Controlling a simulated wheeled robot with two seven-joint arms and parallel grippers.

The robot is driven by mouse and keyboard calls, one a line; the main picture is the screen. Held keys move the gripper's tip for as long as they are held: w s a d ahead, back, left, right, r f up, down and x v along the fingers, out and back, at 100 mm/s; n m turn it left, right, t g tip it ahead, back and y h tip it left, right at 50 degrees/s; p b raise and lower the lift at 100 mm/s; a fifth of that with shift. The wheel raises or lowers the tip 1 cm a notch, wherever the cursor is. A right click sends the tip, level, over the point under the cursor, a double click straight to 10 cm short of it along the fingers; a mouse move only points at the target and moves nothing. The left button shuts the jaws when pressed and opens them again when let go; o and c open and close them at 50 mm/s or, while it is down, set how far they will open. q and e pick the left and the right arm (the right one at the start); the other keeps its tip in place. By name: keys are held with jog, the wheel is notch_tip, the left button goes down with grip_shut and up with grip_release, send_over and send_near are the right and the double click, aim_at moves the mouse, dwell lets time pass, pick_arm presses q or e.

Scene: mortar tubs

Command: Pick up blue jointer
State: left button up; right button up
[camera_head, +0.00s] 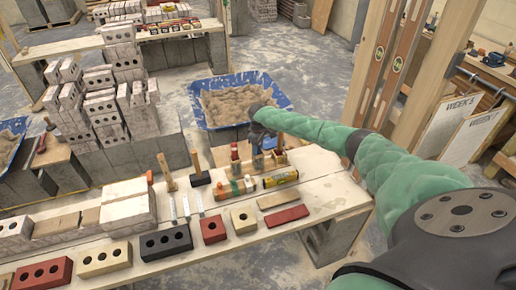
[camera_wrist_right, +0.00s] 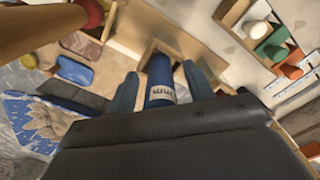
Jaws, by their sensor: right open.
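The blue jointer (camera_wrist_right: 159,72) shows its blue handle with a white label in the right wrist view. Its lower part is hidden by my gripper body. My right gripper (camera_wrist_right: 160,88) is open, with one finger on each side of the blue handle; I cannot tell whether they touch it. In the head view my right gripper (camera_head: 263,131) is above the wooden tool holder on the bench, and a bit of the blue jointer (camera_head: 257,160) shows below it. My left gripper is not in view.
Beside it on the bench (camera_head: 330,181) are a red-handled tool (camera_head: 235,155), a yellow-and-black tube (camera_head: 281,178), a hammer (camera_head: 197,170) and several bricks (camera_head: 213,229). A blue mortar tub (camera_head: 202,110) stands behind. A wooden post and levels (camera_head: 385,65) rise at the right.

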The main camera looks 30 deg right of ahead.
jog(key=c, duration=1.1)
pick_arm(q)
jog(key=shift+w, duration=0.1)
pick_arm(e)
jog(key=shift+o, duration=0.2)
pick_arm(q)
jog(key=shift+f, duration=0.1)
pick_arm(e)
jog(key=shift+r, duration=0.15)
